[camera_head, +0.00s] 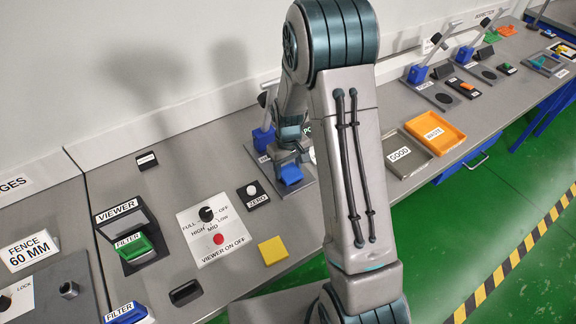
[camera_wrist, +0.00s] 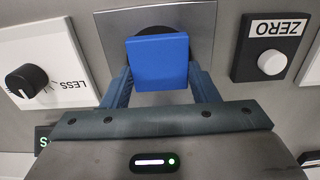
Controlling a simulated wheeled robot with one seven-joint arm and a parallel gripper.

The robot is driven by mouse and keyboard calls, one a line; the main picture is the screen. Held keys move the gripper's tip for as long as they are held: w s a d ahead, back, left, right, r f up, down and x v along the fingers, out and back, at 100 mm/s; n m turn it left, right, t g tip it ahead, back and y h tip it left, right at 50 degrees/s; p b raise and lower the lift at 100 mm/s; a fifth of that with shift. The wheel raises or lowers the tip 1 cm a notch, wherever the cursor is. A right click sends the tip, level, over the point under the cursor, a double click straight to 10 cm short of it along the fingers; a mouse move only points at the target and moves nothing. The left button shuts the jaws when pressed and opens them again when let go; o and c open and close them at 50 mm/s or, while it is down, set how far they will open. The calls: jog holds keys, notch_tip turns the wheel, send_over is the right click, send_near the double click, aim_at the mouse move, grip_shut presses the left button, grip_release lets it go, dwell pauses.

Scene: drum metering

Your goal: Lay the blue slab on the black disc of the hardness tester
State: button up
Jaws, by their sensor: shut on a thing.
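The blue slab (camera_wrist: 158,62) is between the two fingers of my gripper (camera_wrist: 158,85), which is shut on it. The slab also shows below my gripper in the head view (camera_head: 291,174). In the wrist view it covers most of the black disc (camera_wrist: 152,30); only the disc's far edge shows past it. I cannot tell whether the slab touches the disc or is above it. The hardness tester's grey base plate (camera_wrist: 204,28) lies around the disc. Its blue part (camera_head: 262,140) stands behind my gripper in the head view, partly hidden by my arm.
The ZERO button box (camera_wrist: 270,55) is right of the plate, a LESS dial panel (camera_wrist: 42,70) left. In the head view, the grey GOOD tray (camera_head: 385,143) and orange WASTE tray (camera_head: 453,137) are right of my arm. A yellow slab (camera_head: 273,250) lies in front.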

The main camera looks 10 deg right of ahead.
aim_at(289, 170)
jog(key=o, duration=1)
jog(key=shift+f, duration=0.1)
notch_tip(289, 170, up, 12)
jog(key=r+b, duration=0.1)
jog(key=s+r+m+t, duration=0.1)
jog(key=s+r, duration=0.4)
jog(key=s, duration=0.6)
jog(key=s+r+m+t, duration=0.2)
jog(key=s+r, duration=0.2)
jog(key=s, duration=0.7)
jog(key=shift+r+m+t, duration=0.3)
jog(key=shift+r, duration=0.05)
jog(key=shift+d, duration=0.1)
